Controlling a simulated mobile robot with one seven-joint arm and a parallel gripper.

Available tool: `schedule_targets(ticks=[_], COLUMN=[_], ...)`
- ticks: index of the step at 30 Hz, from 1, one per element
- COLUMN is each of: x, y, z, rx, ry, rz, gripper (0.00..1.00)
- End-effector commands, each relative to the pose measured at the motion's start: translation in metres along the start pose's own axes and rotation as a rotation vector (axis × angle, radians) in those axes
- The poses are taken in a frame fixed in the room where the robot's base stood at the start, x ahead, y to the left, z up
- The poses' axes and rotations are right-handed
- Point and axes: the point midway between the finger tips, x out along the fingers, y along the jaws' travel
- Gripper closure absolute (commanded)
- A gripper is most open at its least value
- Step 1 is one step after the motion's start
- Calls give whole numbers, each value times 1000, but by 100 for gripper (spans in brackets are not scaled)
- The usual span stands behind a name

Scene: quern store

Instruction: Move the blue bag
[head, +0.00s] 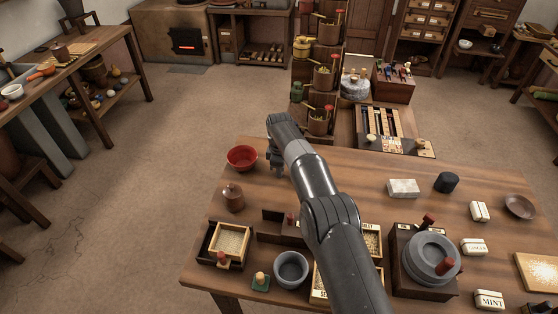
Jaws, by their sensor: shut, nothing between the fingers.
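I cannot make out a clearly blue bag in the head view. A small dark, blue-black rounded thing (446,182) stands on the wooden table (340,160) at the right of the far side; I cannot tell whether it is a bag. My gripper (276,170) hangs above the far left part of the table, just right of a red bowl (242,156). It points down, is shut and holds nothing. My arm crosses the middle of the table and hides part of what lies under it.
A grey stone quern (431,256) stands at the table's right front. A grey bowl (291,268), a wooden tray (229,240) and a brown jar (233,199) are at the left. White packets, one marked MINT (490,299), lie at the right. A tiered stand (320,90) rises behind the table.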

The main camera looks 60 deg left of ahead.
Motion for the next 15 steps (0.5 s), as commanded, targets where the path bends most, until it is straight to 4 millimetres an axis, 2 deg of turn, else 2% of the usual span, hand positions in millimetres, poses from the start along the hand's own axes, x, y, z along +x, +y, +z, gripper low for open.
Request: schedule_targets(ticks=[1,7,15], x=[-4,-4,-4], y=[2,1,1], z=[8,27,37], rx=[4,4,2], ry=[-1,-1,0], rz=[3,1,2], gripper=[100,100,100])
